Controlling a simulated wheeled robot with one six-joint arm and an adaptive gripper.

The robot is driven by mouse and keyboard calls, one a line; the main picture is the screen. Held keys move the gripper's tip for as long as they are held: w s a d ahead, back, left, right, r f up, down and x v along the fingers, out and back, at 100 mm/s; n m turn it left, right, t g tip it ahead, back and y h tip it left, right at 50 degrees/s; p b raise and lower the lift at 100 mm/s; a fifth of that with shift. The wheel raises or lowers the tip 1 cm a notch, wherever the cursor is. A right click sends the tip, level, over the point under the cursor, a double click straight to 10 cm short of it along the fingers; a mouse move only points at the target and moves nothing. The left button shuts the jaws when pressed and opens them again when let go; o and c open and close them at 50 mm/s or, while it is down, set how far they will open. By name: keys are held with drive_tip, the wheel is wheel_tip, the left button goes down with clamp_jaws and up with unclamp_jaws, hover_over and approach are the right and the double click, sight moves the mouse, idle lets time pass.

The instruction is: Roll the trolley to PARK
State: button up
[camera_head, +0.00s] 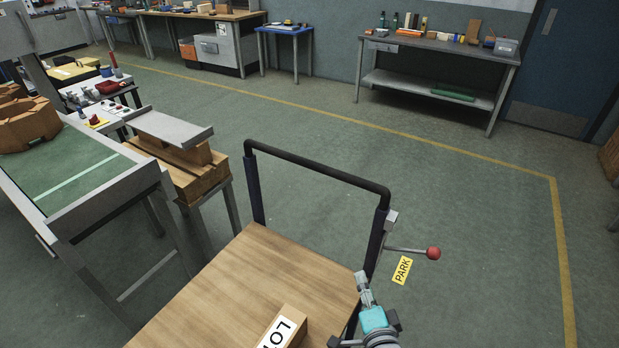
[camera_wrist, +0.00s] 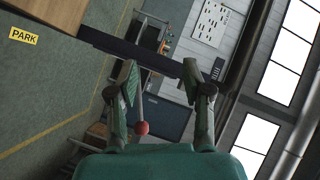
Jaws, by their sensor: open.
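The trolley has a wooden deck (camera_head: 235,280) and a dark upright push handle (camera_head: 315,165). A side lever with a red knob (camera_head: 433,253) sticks out from its right post. A yellow PARK label (camera_head: 402,270) lies on the floor right of that post; it also shows in the wrist view (camera_wrist: 23,36). My gripper (camera_head: 365,288) is by the lower right post, open. In the wrist view my gripper (camera_wrist: 160,72) has a dark trolley bar (camera_wrist: 110,42) passing across its fingertips, and the red knob (camera_wrist: 141,128) shows between the fingers. I cannot tell whether they touch the bar.
A box marked LOT (camera_head: 284,328) sits on the deck. A green-topped table (camera_head: 85,160) and a stand with wooden blocks (camera_head: 190,180) are close on the left. A bench (camera_head: 440,55) stands at the back. Floor right of the trolley is clear to a yellow line (camera_head: 560,240).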

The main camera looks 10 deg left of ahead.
drive_tip(key=w+a+r+m+y, duration=0.1)
drive_tip(key=w+a+r+m, duration=0.1)
drive_tip(key=w+a+r, duration=0.45)
drive_tip(key=m+y, duration=0.2)
approach(309, 167)
drive_tip(key=shift+g, duration=0.4)
drive_tip(key=x, duration=1.1)
drive_tip(key=shift+w+a+r, duration=0.1)
drive_tip(key=shift+w+r, duration=0.15)
drive_tip(key=shift+w, duration=0.2)
clamp_jaws()
